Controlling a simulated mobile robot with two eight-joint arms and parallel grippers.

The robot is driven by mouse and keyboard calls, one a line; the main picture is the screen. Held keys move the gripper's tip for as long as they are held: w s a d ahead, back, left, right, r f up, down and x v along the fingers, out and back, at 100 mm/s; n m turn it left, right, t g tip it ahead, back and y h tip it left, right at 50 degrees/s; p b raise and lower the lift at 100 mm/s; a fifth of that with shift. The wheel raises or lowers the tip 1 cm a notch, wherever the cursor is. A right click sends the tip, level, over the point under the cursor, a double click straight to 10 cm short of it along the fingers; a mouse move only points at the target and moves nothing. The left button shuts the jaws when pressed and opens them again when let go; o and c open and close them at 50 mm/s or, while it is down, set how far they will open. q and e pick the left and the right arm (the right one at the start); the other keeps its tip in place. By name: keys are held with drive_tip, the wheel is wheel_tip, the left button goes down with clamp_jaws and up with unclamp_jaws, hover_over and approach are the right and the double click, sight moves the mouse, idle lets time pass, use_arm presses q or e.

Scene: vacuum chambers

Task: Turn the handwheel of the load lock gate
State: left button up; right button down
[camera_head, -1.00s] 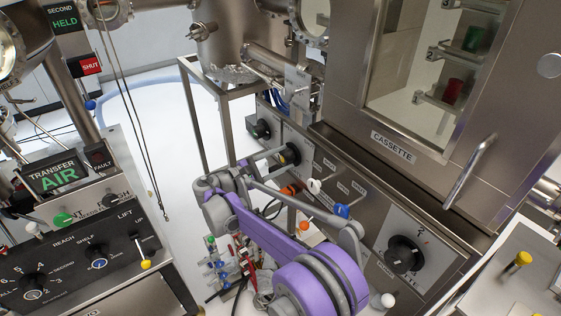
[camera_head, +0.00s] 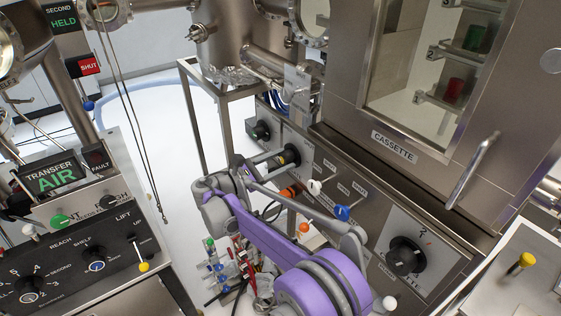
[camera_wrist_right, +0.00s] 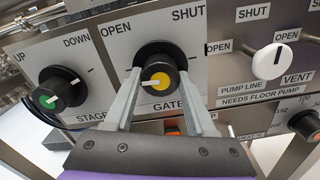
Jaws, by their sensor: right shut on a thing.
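The gate handwheel is a round black knob with a yellow centre (camera_wrist_right: 158,81). It sits on a panel marked GATE, with OPEN at upper left and SHUT at upper right. A pale mark on its face points roughly left. My right gripper (camera_wrist_right: 158,76) is shut on this knob, one grey finger on each side. In the head view the right gripper (camera_head: 280,158) reaches the knob (camera_head: 292,154) from the left, and the fingers partly cover it. My left gripper is not in view.
A green-centred STAGE knob (camera_wrist_right: 54,98) is close on the left. A white pump line knob (camera_wrist_right: 270,62) is on the right. In the head view, white (camera_head: 314,187) and blue (camera_head: 342,212) knobs and a black dial (camera_head: 405,256) lie along the panel.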

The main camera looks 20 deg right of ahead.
drive_tip(key=shift+c, duration=1.1)
unclamp_jaws()
drive_tip(key=shift+a, duration=0.1)
drive_tip(key=v, duration=1)
drive_tip(key=shift+a, duration=0.3)
drive_tip(key=shift+s, duration=0.15)
